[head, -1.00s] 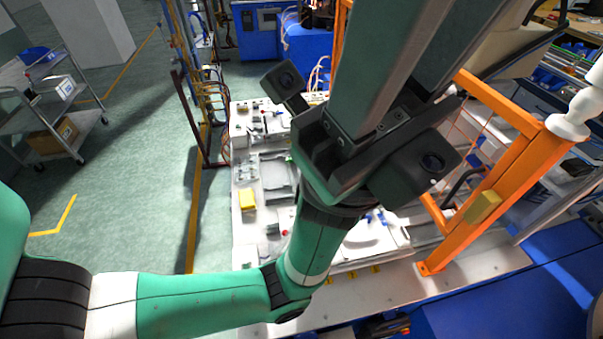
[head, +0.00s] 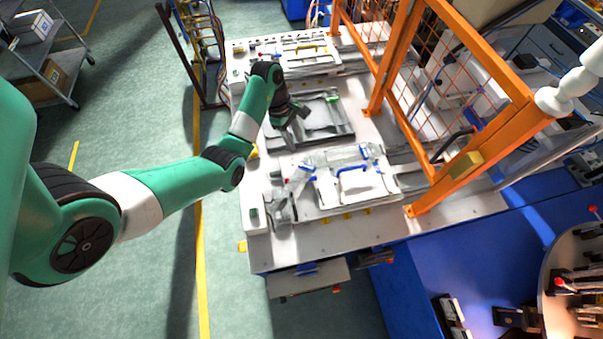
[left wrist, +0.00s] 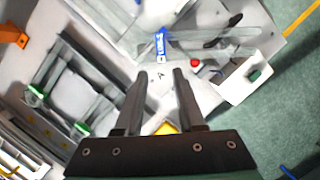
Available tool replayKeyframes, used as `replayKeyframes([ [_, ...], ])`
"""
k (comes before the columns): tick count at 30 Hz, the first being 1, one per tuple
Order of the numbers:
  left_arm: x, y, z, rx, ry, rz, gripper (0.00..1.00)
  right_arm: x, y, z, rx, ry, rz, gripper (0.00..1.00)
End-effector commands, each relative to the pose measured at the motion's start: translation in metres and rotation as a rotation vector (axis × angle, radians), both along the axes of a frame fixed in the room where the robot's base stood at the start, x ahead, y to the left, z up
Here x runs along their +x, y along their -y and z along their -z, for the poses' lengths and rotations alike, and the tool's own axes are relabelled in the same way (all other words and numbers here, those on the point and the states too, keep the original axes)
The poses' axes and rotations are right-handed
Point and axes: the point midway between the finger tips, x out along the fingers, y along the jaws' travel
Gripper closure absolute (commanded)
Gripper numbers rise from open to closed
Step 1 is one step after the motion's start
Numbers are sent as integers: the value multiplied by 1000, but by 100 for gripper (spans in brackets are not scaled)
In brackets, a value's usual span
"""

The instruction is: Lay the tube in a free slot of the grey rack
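The grey rack (head: 340,130) lies on the white bench, with dark bars and a green part; it also shows at the left of the left wrist view (left wrist: 62,82). A clear tube (head: 294,188) with a blue part lies on the near workstation, in front of the rack. It appears near the top of the left wrist view (left wrist: 225,42). My left gripper (head: 298,127) is above the rack's left side, fingers pointing down. In the left wrist view its fingers (left wrist: 161,74) are apart with nothing between them. My right gripper is not in view.
Another clear part with blue clamps (head: 355,160) sits on the near workstation. An orange mesh frame (head: 455,175) stands along the right of the bench. A round table with tools (head: 570,285) is at lower right.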

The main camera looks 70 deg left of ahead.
Motion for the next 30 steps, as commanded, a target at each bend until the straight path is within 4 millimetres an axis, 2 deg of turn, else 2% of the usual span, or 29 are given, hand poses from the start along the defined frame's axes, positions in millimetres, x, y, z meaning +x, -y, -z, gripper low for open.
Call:
replayKeyframes([
  [5, 6, 6, 32, 0, 2, 4, 62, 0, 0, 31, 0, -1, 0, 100],
  [6, 7, 9, 32, -2, -1, 4, 62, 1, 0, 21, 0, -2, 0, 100],
  [8, 9, 12, 43, -2, -2, 3, 62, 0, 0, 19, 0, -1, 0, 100],
  [12, 13, 15, 59, 0, 1, 3, 62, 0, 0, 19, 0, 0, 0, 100],
  [17, 15, 16, 62, 1, 3, 3, 62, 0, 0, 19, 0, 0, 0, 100],
  [25, 23, 32, 102, -1, 1, 4, 62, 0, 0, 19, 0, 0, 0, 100],
  [30, 25, 33, 109, 2, 4, 3, 62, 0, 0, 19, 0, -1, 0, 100],
])
